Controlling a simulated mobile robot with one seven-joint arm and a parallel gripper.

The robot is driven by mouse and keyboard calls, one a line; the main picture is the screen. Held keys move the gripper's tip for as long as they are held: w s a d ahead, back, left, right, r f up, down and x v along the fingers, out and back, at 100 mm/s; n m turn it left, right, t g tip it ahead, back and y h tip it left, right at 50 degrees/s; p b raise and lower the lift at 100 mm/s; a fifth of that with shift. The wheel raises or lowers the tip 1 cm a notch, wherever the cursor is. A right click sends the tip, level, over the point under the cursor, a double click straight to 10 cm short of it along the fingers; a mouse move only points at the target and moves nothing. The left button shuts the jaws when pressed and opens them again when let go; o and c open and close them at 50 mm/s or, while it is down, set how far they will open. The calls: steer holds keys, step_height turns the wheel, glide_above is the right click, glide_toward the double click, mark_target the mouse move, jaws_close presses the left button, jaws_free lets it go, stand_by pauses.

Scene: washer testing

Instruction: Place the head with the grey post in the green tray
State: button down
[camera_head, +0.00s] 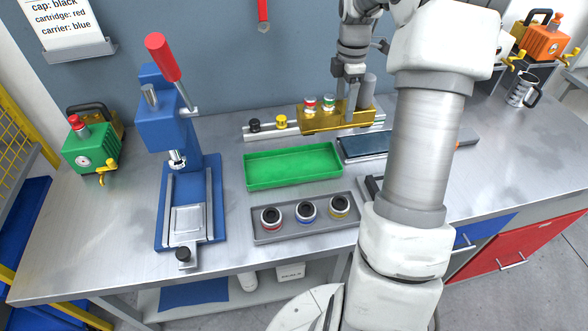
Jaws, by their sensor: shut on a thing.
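The green tray (293,182) lies on the bench in the middle of the view and is empty. My gripper (347,112) points down at the right part of the gold block (315,123), behind the green tray and to its right. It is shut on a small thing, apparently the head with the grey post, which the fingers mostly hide. A grey cylinder (368,88) shows just right of the fingers; I cannot tell whether it belongs to that head. A red-topped head (309,105) and a green-topped head (329,103) stand in the block left of my gripper.
A grey tray (300,231) with three ringed cups lies in front of the green tray. A blue press (178,130) with a red handle stands at left. A dark flat device (364,146) lies right of the green tray.

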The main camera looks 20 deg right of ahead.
mark_target(299, 125)
steer(key=shift+w+d+f+b, duration=0.1)
steer(key=shift+w+f+b, duration=0.05)
steer(key=shift+f+b, duration=0.45)
steer(key=shift+w+f+b, duration=0.15)
steer(key=shift+f+b, duration=0.2)
steer(key=shift+f, duration=0.4)
steer(key=shift+w+a+f+b, duration=0.25)
steer(key=shift+a+f, duration=1.6)
steer(key=shift+a, duration=0.05)
steer(key=shift+w+a+f+b, duration=0.3)
steer(key=shift+a+f, duration=1.5)
steer(key=shift+a, duration=0.1)
steer(key=shift+w+a+f+b, duration=0.25)
steer(key=shift+a+f, duration=1.6)
steer(key=shift+a, duration=0.05)
jaws_free()
steer(key=shift+s+f, duration=0.1)
steer(key=shift+f, duration=0.1)
step_height(299, 125, up, 12)
steer(key=shift+r+p, duration=0.15)
steer(key=shift+p, duration=0.55)
